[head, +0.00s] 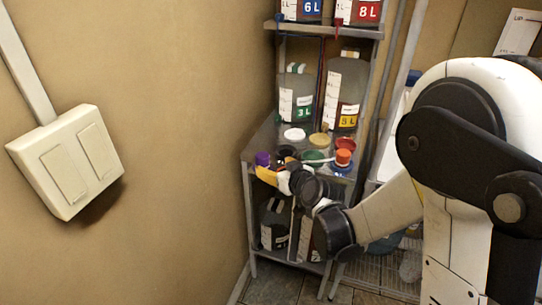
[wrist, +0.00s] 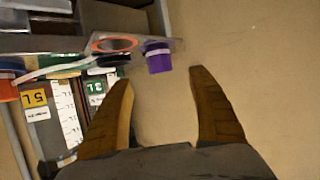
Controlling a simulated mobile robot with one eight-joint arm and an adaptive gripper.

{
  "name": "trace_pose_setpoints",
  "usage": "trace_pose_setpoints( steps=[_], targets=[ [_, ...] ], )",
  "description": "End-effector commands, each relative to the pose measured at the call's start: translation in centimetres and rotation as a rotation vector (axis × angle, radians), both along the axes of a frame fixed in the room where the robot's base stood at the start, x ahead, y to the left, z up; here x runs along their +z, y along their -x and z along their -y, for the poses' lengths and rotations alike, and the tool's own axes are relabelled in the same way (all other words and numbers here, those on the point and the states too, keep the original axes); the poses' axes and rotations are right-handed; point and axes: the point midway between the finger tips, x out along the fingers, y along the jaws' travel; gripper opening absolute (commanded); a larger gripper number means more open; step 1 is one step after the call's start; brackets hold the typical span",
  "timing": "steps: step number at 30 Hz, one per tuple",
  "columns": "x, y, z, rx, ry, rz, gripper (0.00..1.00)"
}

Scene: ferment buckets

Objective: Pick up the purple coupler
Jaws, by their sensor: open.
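The purple coupler (head: 262,159) stands at the left front corner of the metal shelf's middle board, close to the wall. In the wrist view the purple coupler (wrist: 158,57) is a small purple cup with a pale band, just beyond and left of the gap between the fingertips. My gripper (head: 266,176) is at that shelf corner, just below the coupler in the head picture. In the wrist view my gripper (wrist: 162,75) has its two brown fingers spread wide, with nothing between them. The fingers appear apart from the coupler.
An orange-red coupler (head: 343,157), a green lid (head: 313,156), a white lid (head: 294,134) and a yellow lid (head: 319,140) share the board. Labelled jugs, 3 L (head: 296,97) and 5 L (head: 341,95), stand behind. The wall (head: 200,150) closes the left side.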

Motion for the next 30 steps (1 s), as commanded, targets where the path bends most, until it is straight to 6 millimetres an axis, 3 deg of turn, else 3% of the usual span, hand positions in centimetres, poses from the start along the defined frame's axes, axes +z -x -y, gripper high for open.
trace_pose_setpoints(
  steps=[23, 30],
  targets=[
    [-4.4, -8.5, -3.8, 0.002, 0.001, 0.001, 0.69],
    [-4.3, -8.8, -4.0, 0.001, 0.0, 0.0, 0.69]
  ],
)
